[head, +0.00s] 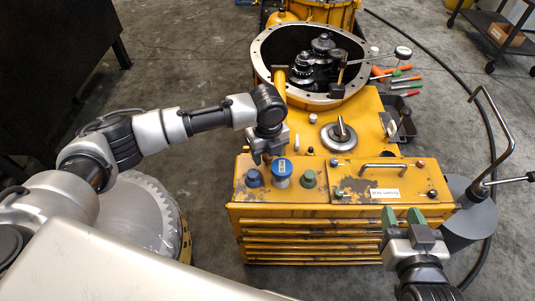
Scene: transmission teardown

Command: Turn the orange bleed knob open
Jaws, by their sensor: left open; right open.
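I cannot make out an orange bleed knob in the head view; it may be hidden or too small to tell. The yellow cabinet's worn top panel (345,172) carries a blue-capped knob (281,172), a dark blue knob (254,178) and a green knob (308,179). My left gripper (266,157) is open and points down above the panel's back left, just behind the blue-capped knob. It hides part of the panel there. My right gripper (403,222), with green fingertips, is open and empty at the panel's front right edge.
An open yellow housing (262,67) with dark gears stands behind the panel. A silver flange with a post (339,135) and a metal bar handle (382,166) rise from the cabinet. Loose tools (398,79) lie behind right. A bent metal rod (497,135) stands right.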

